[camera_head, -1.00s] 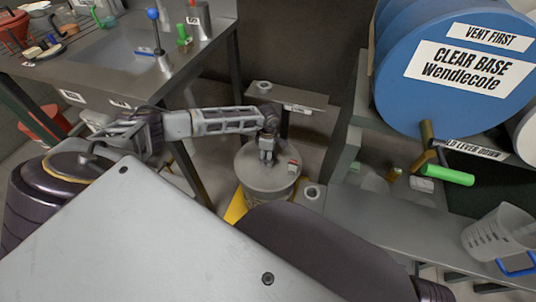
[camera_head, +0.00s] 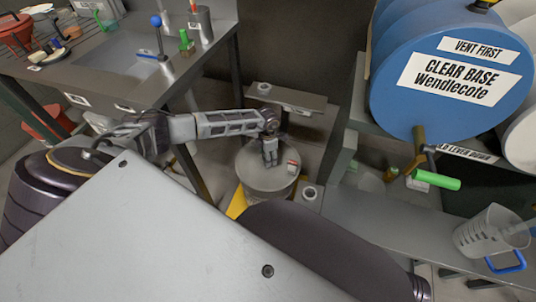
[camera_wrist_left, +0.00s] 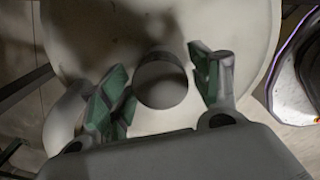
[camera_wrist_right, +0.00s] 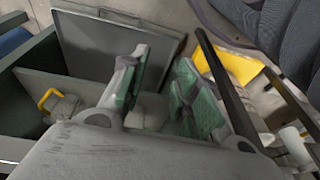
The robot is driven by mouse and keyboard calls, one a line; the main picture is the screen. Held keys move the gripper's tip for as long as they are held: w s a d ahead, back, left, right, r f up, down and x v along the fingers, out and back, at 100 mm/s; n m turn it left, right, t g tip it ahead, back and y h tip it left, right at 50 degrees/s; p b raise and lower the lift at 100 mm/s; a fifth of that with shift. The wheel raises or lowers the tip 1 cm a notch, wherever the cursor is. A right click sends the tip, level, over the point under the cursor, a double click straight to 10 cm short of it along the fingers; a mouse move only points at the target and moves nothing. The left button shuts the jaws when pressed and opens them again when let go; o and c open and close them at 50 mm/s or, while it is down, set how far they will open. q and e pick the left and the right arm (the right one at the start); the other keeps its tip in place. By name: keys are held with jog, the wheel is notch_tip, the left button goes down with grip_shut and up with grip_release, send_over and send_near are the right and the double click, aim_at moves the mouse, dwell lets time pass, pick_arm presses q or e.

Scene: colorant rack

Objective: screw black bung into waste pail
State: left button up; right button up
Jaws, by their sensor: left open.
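The waste pail (camera_head: 262,181) is a grey round drum below the steel tables, with a small red-and-white mark near its rim. My left gripper (camera_head: 270,164) points down over its top. In the left wrist view the pail's pale top (camera_wrist_left: 80,35) fills the frame. A dark round shape (camera_wrist_left: 161,83) lies between the open left fingers (camera_wrist_left: 160,90), with a gap on both sides.
A sink counter (camera_head: 95,65) stands at upper left. A blue drum (camera_head: 445,75) with a green lever (camera_head: 436,180) sits on a rack at right. A clear jug (camera_head: 480,235) stands on the bench below. The right wrist view shows a grey bin (camera_wrist_right: 110,50).

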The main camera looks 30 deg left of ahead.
pick_arm(q)
jog(key=shift+n+p, duration=0.55)
jog(key=shift+n, duration=0.75)
pick_arm(e)
jog(key=shift+s+d+f, duration=0.15)
jog(key=shift+d+f, duration=0.05)
jog(key=shift+f, duration=0.7)
pick_arm(q)
jog(key=c, duration=1)
pick_arm(e)
jog(key=shift+f, duration=0.15)
pick_arm(q)
jog(key=shift+m+b, duration=0.6)
jog(key=shift+m, duration=1)
jog(key=m+b, duration=0.1)
jog(key=m, duration=0.3)
jog(key=shift+m+b, duration=0.95)
jog(key=shift+m, duration=1.45)
jog(key=shift+d+r+m, duration=0.1)
jog(key=shift+m, duration=0.8)
pick_arm(e)
jog(key=shift+s+d+x, duration=0.1)
jog(key=shift+s+x, duration=0.05)
jog(key=shift+x, duration=0.55)
jog(key=shift+s+d+x, duration=0.1)
jog(key=shift+s+x, duration=0.05)
jog(key=shift+x, duration=0.55)
jog(key=shift+s+d+x, duration=0.1)
jog(key=shift+s+x, duration=0.05)
jog(key=shift+x, duration=0.6)
